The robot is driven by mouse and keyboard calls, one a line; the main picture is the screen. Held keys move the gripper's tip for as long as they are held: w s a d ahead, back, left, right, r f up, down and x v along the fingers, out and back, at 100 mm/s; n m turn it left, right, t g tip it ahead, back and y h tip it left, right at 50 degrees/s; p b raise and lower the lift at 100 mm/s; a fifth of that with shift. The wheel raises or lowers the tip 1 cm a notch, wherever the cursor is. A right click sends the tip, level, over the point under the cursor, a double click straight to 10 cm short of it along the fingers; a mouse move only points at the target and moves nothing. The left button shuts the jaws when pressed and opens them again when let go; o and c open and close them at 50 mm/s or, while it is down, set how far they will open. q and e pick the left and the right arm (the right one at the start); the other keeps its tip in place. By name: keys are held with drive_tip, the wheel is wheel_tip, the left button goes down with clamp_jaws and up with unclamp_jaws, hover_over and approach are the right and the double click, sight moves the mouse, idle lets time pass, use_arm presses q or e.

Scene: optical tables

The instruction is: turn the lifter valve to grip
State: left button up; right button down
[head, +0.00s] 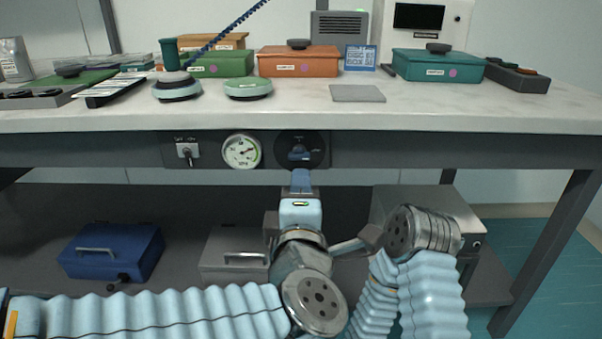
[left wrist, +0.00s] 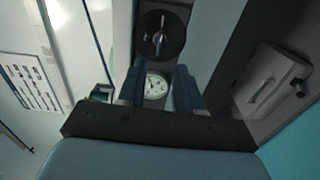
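The lifter valve (head: 300,152) is a round black dial with a dark blue handle, on the panel under the table's front edge. It also shows in the left wrist view (left wrist: 163,37), with its handle across the dial's middle. My left gripper (head: 301,178) is just below and in front of the valve in the head view. In the left wrist view its two dark blue fingers (left wrist: 158,90) stand apart with nothing between them; the gauge shows through the gap. I see no contact with the handle. The dial's markings are too small to read. My right gripper is not in view.
A white pressure gauge (head: 241,151) and a toggle switch (head: 187,151) sit left of the valve on the panel. The tabletop (head: 450,108) overhangs it. Below are a blue toolbox (head: 111,250) and a grey case (head: 232,252). Lidded boxes stand on top.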

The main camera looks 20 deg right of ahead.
use_arm(q)
drive_tip(key=v, duration=0.3)
drive_tip(key=w+a+f+m+g+p, duration=0.4)
drive_tip(key=w+f, duration=0.6)
drive_tip(key=f, duration=0.5)
drive_tip(key=w+a+f+m+g+y, duration=0.15)
drive_tip(key=a+f+m+g, duration=0.35)
drive_tip(key=f, duration=0.8)
drive_tip(key=s+a+f+m+g+p, duration=0.15)
drive_tip(key=s+a+f, duration=0.35)
drive_tip(key=a+f, duration=0.5)
drive_tip(key=s+a+f+m+g+p, duration=0.1)
drive_tip(key=s+a+f+g, duration=0.1)
drive_tip(key=s+f, duration=0.3)
drive_tip(key=s+a+f+m+g+p, duration=0.1)
drive_tip(key=s+f+g, duration=0.3)
drive_tip(key=s, duration=0.5)
drive_tip(key=shift+a+f, duration=0.6)
drive_tip(key=shift+f, duration=0.4)
